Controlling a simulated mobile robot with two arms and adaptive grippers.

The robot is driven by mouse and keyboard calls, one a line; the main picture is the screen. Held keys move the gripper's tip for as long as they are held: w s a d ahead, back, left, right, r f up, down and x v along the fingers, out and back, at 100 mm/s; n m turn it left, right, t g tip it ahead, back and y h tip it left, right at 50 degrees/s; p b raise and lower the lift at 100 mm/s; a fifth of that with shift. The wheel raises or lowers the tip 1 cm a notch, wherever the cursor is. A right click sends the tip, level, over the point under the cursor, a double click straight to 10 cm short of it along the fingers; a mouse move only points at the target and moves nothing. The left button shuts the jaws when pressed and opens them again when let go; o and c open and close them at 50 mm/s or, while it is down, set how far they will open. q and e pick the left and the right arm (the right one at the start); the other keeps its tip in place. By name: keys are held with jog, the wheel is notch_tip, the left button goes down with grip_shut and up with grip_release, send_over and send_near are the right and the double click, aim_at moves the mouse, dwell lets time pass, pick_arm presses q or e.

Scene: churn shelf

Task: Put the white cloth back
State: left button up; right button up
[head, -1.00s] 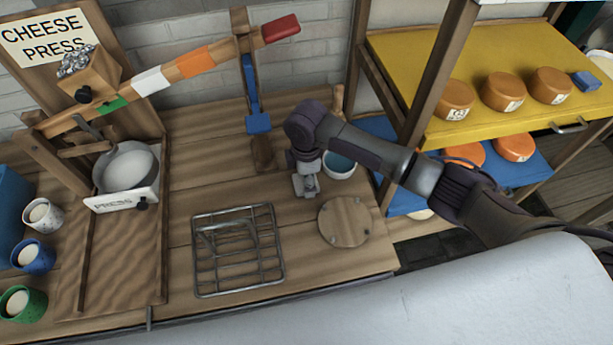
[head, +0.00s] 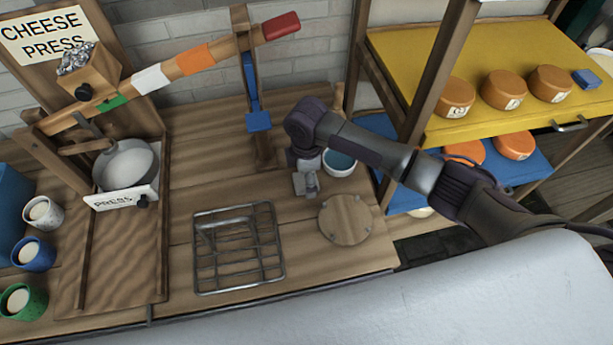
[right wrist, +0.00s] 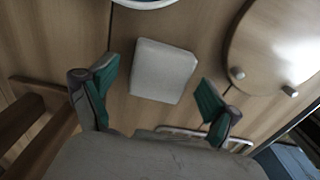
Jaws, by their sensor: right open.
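The white cloth (right wrist: 165,66) is a folded, pale square pad lying flat on the wooden table. In the right wrist view it lies in the gap between the fingertips, with bare wood showing on both sides of it. In the head view only part of the cloth (head: 298,184) shows beside my right gripper (head: 311,186), which points down at it. In the right wrist view my right gripper (right wrist: 157,75) is open, its green-padded fingers apart and not touching the cloth. My left gripper is not in view.
A bowl (head: 339,164) with blue-green contents stands just behind the gripper. A round wooden board (head: 345,220) lies in front, to its right. A wire rack (head: 238,249) is at front left. The cheese press (head: 123,170) stands left, shelves with orange cheeses (head: 502,91) right.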

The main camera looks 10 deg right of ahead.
notch_tip(320, 180, up, 12)
jog(key=b, duration=0.1)
jog(key=shift+f, duration=0.15)
dwell(0.6)
